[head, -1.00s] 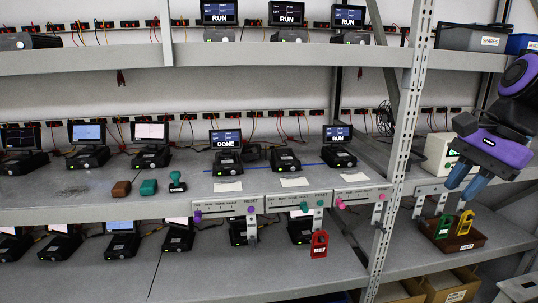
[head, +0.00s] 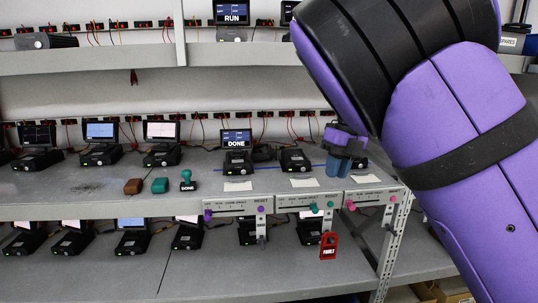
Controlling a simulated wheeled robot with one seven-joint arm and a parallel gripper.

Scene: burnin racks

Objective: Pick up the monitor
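Several small monitors stand on black units along the middle shelf. One monitor (head: 237,138) shows a blue screen labelled DONE. To its right, a dark object (head: 263,152) lies low behind the units; I cannot tell if it is a tipped monitor. The black unit (head: 295,160) right of it shows no raised screen. My gripper (head: 339,172), purple with blue fingers pointing down, hangs in front of the middle shelf right of that unit. Nothing shows in its fingers, and the gap between them is unclear.
The upper shelf (head: 100,55) runs overhead.

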